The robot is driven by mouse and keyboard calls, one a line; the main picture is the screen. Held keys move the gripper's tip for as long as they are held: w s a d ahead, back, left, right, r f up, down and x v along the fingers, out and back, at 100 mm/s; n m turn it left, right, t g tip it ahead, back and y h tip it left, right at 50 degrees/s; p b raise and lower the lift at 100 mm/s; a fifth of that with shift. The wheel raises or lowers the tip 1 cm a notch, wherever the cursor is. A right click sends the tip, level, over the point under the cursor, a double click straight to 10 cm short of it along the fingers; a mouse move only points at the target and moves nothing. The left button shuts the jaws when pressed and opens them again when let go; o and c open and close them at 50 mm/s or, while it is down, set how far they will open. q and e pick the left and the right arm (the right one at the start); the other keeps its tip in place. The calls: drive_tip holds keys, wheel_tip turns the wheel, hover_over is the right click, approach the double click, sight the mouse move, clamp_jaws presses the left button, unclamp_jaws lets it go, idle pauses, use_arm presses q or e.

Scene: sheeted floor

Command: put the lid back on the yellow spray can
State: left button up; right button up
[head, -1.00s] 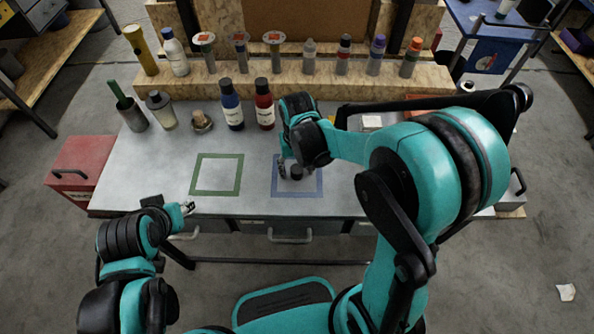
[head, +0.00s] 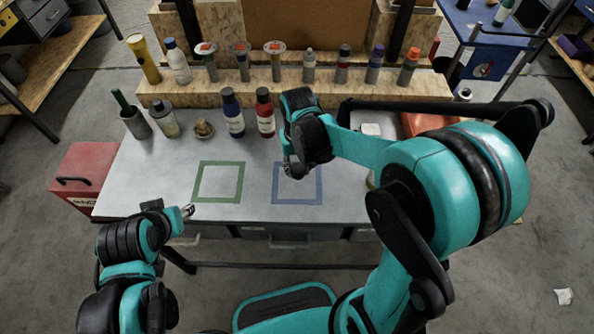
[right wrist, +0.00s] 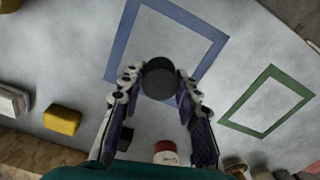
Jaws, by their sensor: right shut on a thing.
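My right gripper (head: 296,170) is over the blue taped square (head: 297,202) on the grey bench. In the right wrist view this gripper (right wrist: 158,92) is shut on a round dark lid (right wrist: 160,76), held between its fingertips. A tall yellow cylinder (head: 143,60) stands on the wooden ledge at the back left; I cannot tell whether it is the yellow spray can. My left gripper (head: 187,211) is by the bench's front left edge, small in view; its jaws are not clear.
A green taped square (head: 218,163) lies empty. Blue (head: 232,113) and red (head: 265,113) bottles stand behind the squares. Several bottles and cans line the ledge (head: 215,94). A yellow block (right wrist: 62,120) lies on the bench. The bench's front middle is clear.

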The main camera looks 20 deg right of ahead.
drive_tip(key=w+d+r+p, duration=0.2)
drive_tip(key=d+r, duration=0.4)
drive_tip(key=d, duration=0.5)
drive_tip(key=shift+w+r+p, duration=0.2)
drive_tip(key=shift+r+p, duration=0.05)
drive_tip(key=shift+p, duration=0.25)
